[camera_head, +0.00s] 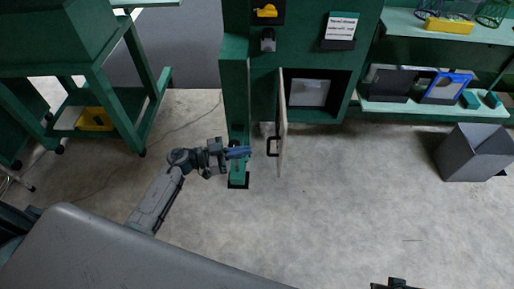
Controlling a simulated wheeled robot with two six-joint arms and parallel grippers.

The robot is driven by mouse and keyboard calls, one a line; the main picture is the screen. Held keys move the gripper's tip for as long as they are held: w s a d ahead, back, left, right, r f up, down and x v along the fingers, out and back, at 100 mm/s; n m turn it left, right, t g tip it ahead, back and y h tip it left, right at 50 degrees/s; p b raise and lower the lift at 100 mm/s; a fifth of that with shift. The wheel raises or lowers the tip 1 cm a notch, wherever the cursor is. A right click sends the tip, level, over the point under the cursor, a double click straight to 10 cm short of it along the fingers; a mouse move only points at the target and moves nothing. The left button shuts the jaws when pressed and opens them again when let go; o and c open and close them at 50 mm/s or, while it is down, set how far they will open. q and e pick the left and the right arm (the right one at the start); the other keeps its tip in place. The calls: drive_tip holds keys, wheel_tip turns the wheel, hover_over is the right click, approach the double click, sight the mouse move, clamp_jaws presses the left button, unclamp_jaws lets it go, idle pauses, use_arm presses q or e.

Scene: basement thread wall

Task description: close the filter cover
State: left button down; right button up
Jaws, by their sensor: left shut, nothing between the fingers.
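The filter cover (283,135) is a pale panel standing open from the left side of a green cabinet (262,95). It shows nearly edge-on, with a dark handle (272,147) on its left face. Behind it, the filter opening (327,88) is uncovered and shows a pale square panel inside. My left gripper (246,152) is shut and empty, to the left of the cover and apart from it. At the bottom edge, a small dark part of my right arm (396,284) shows; its fingers cannot be made out.
A green workbench (85,65) with a yellow bin (95,119) stands at the left. The concrete floor (350,200) in front of the cabinet is clear.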

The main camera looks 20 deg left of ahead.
use_arm(q)
drive_tip(key=shift+x, duration=2.35)
